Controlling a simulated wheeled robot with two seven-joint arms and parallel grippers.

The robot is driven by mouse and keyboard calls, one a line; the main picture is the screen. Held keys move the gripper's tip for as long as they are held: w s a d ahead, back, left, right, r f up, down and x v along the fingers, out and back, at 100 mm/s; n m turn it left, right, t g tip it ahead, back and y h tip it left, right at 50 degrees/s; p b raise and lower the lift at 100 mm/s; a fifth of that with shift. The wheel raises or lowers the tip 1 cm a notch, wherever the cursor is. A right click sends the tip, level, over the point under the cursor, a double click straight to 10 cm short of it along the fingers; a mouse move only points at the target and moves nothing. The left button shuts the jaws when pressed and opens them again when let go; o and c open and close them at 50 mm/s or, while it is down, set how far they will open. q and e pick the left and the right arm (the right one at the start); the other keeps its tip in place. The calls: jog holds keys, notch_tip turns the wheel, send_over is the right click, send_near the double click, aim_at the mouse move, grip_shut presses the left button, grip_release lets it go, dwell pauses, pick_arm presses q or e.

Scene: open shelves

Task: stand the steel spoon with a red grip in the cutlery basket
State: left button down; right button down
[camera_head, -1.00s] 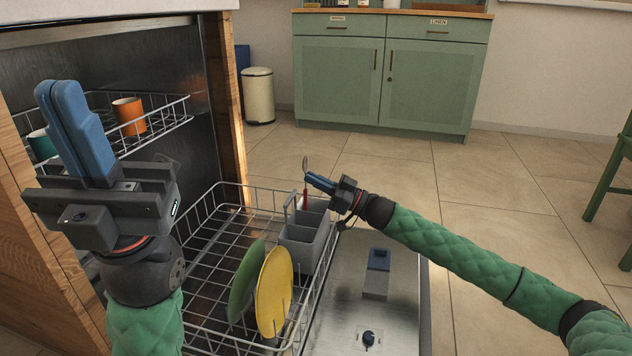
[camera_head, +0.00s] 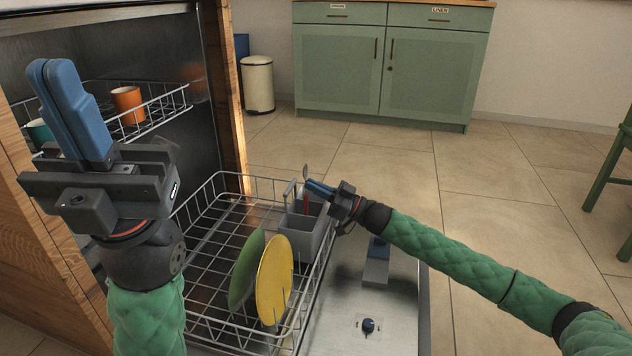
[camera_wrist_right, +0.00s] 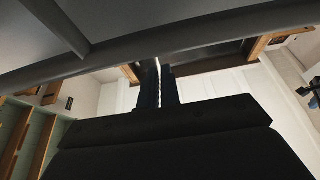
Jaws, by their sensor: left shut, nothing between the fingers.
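The spoon is upright, with its steel bowl (camera_head: 306,171) on top and its red grip (camera_head: 306,204) pointing down. My right gripper (camera_head: 311,187) is shut on the spoon at the steel part between bowl and grip. The grip's lower end reaches into the top of the grey cutlery basket (camera_head: 300,240); which compartment it is in, and whether it touches the bottom, is hidden. In the right wrist view, my fingers (camera_wrist_right: 160,82) are close together below a dark grey edge. My left gripper (camera_head: 68,108) is shut and empty, raised at the left, away from the basket.
The basket stands in the pulled-out lower rack (camera_head: 205,245). A yellow plate (camera_head: 274,282) and a green plate (camera_head: 246,270) stand in front of it. An upper rack (camera_head: 155,122) holds an orange cup (camera_head: 128,104) and a teal cup (camera_head: 41,132). Open floor lies beyond.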

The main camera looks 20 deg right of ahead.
jog(key=shift+f, duration=1.35)
jog(key=c, duration=1.5)
grip_release()
jog(key=shift+c, duration=0.2)
jog(key=shift+r, duration=0.15)
